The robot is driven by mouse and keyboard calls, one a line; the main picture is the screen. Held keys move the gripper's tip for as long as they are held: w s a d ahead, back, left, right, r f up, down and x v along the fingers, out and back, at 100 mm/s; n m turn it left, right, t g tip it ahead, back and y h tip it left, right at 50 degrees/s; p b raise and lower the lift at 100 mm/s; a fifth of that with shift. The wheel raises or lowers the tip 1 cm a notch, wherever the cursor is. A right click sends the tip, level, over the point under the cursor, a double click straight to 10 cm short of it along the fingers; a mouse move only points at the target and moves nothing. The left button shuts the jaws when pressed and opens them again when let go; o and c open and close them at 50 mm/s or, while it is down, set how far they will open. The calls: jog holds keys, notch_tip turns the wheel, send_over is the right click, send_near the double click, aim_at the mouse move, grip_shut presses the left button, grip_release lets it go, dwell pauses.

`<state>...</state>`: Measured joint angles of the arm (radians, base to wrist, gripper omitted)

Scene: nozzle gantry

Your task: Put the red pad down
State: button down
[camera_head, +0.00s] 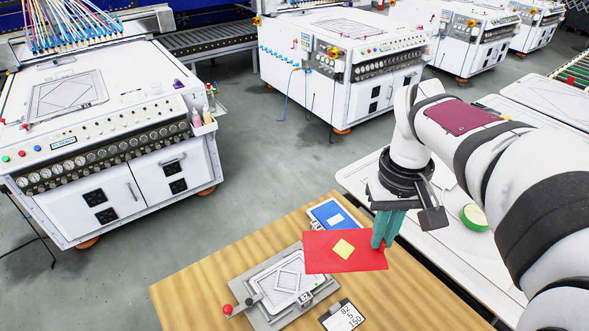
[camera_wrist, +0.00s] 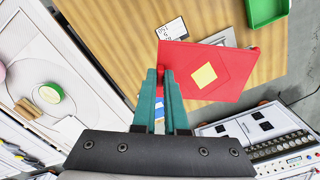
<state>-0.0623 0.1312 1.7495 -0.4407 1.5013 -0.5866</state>
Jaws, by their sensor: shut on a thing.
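The red pad (camera_head: 318,262) is a flat red rectangle with a yellow square (camera_head: 344,248) on it. My gripper (camera_head: 385,228) has teal fingers and is shut on the pad's right edge in the head view. In the wrist view, the fingertips (camera_wrist: 160,72) grip the left edge of the red pad (camera_wrist: 225,88). The pad appears held above the wooden table (camera_head: 205,285), though its height is hard to tell. It covers part of a blue pad (camera_head: 325,210) and part of a grey plate fixture (camera_head: 262,318).
The fixture has a red-knobbed lever (camera_head: 227,310). A label card (camera_head: 343,316) lies on the table. A green tray (camera_wrist: 268,10) stands at the table's far part in the wrist view. A green tape roll (camera_head: 474,216) lies on the white surface at right. White machines stand behind.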

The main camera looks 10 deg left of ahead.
jog(key=s+a+f+n, duration=0.5)
jog(key=a+f+n, duration=0.2)
jog(key=a+n, duration=0.1)
jog(key=s+a+f+n, duration=0.5)
jog(key=a+f+n, duration=0.2)
jog(key=a, duration=0.3)
jog(key=s+a+f+n, duration=0.6)
jog(key=a+f+n, duration=0.1)
jog(key=a+n, duration=0.2)
jog(key=shift+a+f+n, duration=0.15)
jog(key=shift+n, duration=0.15)
jog(key=f, duration=0.4)
jog(key=shift+s+a, duration=0.15)
jog(key=shift+a, duration=0.2)
jog(key=shift+f, duration=0.2)
jog(key=shift+f, duration=0.1)
